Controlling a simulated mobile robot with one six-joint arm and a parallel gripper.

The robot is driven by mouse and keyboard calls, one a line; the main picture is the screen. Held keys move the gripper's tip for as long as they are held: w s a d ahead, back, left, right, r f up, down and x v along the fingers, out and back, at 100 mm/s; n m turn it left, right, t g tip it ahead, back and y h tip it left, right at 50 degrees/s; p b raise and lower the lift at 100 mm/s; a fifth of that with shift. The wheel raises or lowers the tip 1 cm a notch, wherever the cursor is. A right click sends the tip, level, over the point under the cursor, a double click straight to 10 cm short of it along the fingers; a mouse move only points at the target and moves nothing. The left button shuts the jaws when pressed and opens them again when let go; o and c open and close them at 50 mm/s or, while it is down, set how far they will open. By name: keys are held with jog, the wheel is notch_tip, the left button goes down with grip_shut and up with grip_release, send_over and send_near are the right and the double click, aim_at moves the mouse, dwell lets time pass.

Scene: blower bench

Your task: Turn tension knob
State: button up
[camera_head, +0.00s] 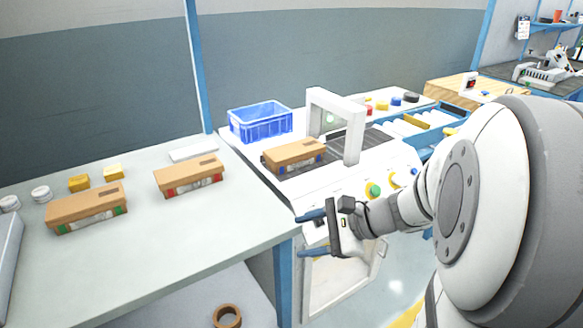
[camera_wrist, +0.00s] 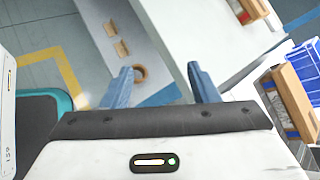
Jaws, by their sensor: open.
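Which one is the tension knob I cannot tell; no knob shows in the wrist view. My gripper (camera_head: 304,235) is open and empty, with its blue fingers pointing left beside the machine's near corner and the bench end. It is left of and below the knobs, touching neither. In the wrist view my gripper (camera_wrist: 160,70) has its two fingers apart with nothing between them.
A white arch (camera_head: 354,130) stands on the machine, with a cardboard box (camera_head: 294,156) before it and a blue crate (camera_head: 262,123) behind. The left bench (camera_head: 200,235) holds more boxes. A tape roll (camera_head: 227,315) lies below it. Open floor shows in front of the machine.

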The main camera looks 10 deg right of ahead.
jog(key=w+d+f+m+t+h+b, duration=0.1)
jog(key=w+d+f+m+t+b, duration=0.3)
jog(key=d, duration=0.3)
jog(key=w+d+f+m+t+h+b, duration=0.2)
jog(key=d+f+m+t+b, duration=0.15)
jog(key=d+m, duration=0.25)
jog(key=w+d+f+m+t+h+b, duration=0.1)
jog(key=w+d+f+m+t+b, duration=0.15)
jog(key=d+m+t+b, duration=0.35)
jog(key=w+a+g, duration=0.1)
jog(key=w+g, duration=0.1)
jog(key=w, duration=0.5)
jog(key=shift+w+a+f+n+h+p, duration=0.15)
jog(key=shift+f+n+h+p, duration=0.2)
jog(key=shift+n+h, duration=0.05)
